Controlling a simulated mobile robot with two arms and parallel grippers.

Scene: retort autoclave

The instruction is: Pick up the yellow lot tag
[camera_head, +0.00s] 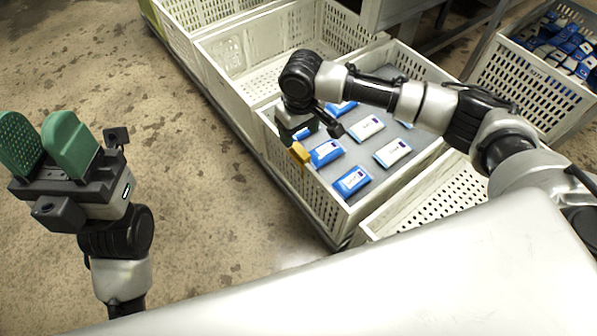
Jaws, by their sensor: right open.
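The yellow lot tag (299,153) shows at the left wall of the white crate (339,219) that holds blue and white pouches. My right gripper (297,136) is just above and behind the tag in the picture, pointing down over the crate's left rim. It is open, but its fingers are mostly hidden by its own body; I cannot tell whether it touches the tag. My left gripper (45,143) is at the far left over the floor, with its two green fingers apart and nothing between them.
Several pouches (352,181) lie on a grey sheet (409,127) in the crate. An empty white crate (222,62) adjoins behind it, another crate (426,190) in front. A crate of pouches (528,83) stands at upper right. The floor (205,180) on the left is clear.

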